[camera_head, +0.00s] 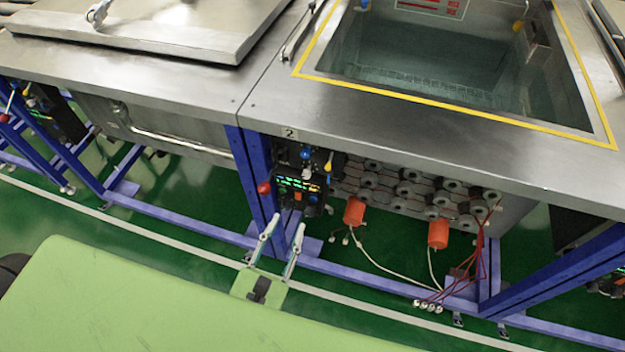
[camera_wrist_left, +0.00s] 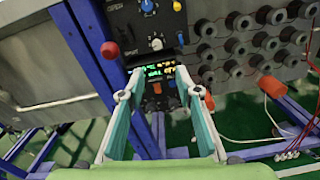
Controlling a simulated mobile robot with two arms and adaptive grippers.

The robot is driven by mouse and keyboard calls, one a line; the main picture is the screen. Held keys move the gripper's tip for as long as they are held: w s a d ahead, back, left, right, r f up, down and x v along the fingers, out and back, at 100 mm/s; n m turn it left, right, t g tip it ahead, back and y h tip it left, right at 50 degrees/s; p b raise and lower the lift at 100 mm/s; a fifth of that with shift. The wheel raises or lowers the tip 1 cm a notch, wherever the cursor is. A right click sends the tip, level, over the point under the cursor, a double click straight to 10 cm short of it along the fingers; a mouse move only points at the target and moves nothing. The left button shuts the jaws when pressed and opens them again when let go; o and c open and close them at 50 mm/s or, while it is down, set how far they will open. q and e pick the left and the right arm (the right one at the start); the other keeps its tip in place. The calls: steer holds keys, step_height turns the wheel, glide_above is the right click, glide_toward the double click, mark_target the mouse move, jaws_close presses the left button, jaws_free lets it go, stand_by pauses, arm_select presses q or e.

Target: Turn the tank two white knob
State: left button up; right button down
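The tank two control panel (camera_head: 298,188) is below the front edge of the steel top, under a "2" label (camera_head: 290,134). Its small white knob (camera_head: 307,174) sits below a blue knob (camera_head: 305,154) and above a lit display. In the left wrist view the white knob (camera_wrist_left: 156,43) shows near top centre, above the display (camera_wrist_left: 157,72). My left gripper (camera_head: 284,226) is open and empty, its fingers pointing up toward the panel. In the left wrist view the fingertips (camera_wrist_left: 160,76) flank the display, below the white knob and apart from it. My right gripper is not in view.
A red knob (camera_head: 264,188) sits on the blue frame post left of the panel. A yellow-handled valve (camera_head: 328,163) is to its right. Several grey round fittings, orange cylinders (camera_head: 354,211) and loose wires are further right. The open water tank (camera_head: 430,62) is above.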

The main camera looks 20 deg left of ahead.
mark_target(306, 176)
arm_select(q)
steer(key=shift+n, duration=0.5)
steer(key=w, duration=0.9)
steer(key=w+r, duration=0.1)
steer(key=w, duration=0.4)
steer(key=shift+d, duration=0.1)
steer(key=shift+s, duration=0.1)
jaws_close()
